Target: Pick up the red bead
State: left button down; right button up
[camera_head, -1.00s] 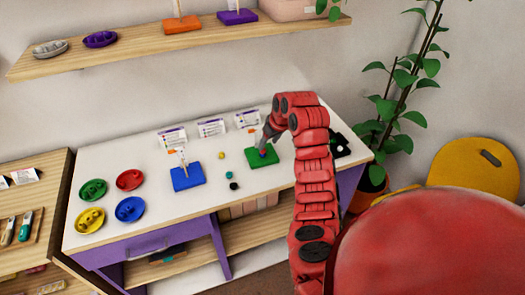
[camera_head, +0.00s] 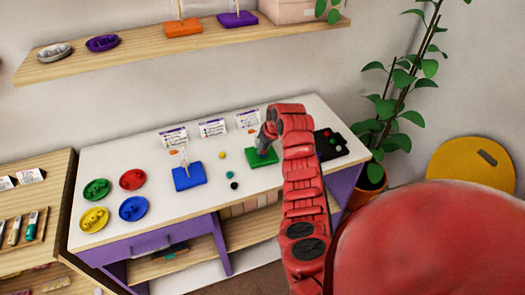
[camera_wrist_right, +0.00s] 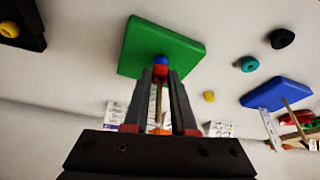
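The red bead (camera_wrist_right: 161,70) shows in the right wrist view, next to a blue bead (camera_wrist_right: 161,60) on the peg of the green board (camera_wrist_right: 185,48). The blue bead is nearer the board. My right gripper (camera_wrist_right: 161,73) has one finger on each side of the red bead and the thin peg. I cannot tell whether the fingers touch the bead. In the head view my right gripper (camera_head: 264,146) is over the green board (camera_head: 262,158), and the arm partly hides it; the red bead cannot be made out there. My left gripper is not in view.
A blue board (camera_head: 188,178) with an upright peg stands left of the green board. Yellow (camera_head: 222,155), teal (camera_head: 230,174) and black (camera_head: 234,185) beads lie between them. A black tray (camera_head: 338,150) stands right. Coloured dishes (camera_head: 132,179) occupy the left end.

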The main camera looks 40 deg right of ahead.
grip_shut()
notch_tip(320, 180, up, 10)
jog(key=b, duration=0.3)
jog(key=shift+b, duration=0.4)
